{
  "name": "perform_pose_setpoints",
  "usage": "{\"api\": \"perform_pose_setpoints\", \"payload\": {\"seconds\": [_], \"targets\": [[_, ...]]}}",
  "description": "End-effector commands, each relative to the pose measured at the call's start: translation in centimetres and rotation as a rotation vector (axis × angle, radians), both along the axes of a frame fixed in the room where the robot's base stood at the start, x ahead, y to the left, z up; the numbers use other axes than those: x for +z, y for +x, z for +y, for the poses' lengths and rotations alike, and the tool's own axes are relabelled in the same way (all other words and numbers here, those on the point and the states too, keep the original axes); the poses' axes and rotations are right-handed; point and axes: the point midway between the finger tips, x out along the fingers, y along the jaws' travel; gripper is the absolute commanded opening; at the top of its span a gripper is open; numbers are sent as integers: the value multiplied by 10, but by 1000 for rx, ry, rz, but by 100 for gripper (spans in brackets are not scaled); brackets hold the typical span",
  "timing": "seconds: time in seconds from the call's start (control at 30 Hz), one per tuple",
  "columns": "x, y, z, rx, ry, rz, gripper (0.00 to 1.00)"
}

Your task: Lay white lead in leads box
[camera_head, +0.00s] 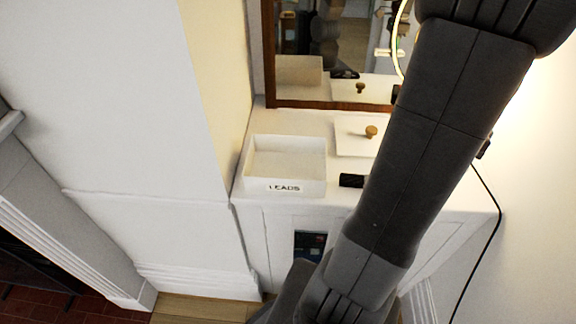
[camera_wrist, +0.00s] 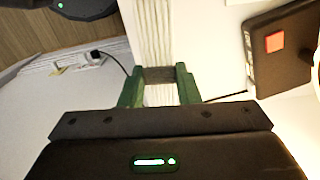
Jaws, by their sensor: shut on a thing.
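The leads box (camera_head: 300,188) is a white open tray lettered "LEADS" on its front wall. It stands on the left part of the white cabinet top in the head view and looks empty. My gripper (camera_wrist: 160,86) has green fingers, seen in the wrist view. It is shut on a pale, ribbed bundle that looks like the white lead (camera_wrist: 153,35), with a grey-brown band between the fingertips. The lead's full length is unclear. In the head view my arm hides the gripper and lead.
A white panel with a wooden knob (camera_head: 371,132) lies right of the box on the cabinet top (camera_head: 325,122). A short black cylinder (camera_head: 352,181) lies near the front edge. A framed mirror (camera_head: 335,104) stands behind. A black cord (camera_head: 497,205) hangs at the right.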

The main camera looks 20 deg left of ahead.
Motion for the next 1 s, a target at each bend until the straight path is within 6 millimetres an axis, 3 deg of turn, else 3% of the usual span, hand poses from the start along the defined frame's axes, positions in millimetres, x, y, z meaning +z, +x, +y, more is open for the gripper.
{"api": "perform_pose_setpoints", "payload": {"seconds": [0.5, 0.63, 0.77, 1.0], "targets": [[0, 0, 0, 1, 0, 0, 6], [0, 3, 8, 31, 0, 0, 6], [0, 11, 33, 126, 0, -1, 6], [1, 23, 110, 411, 0, 0, 6]]}}
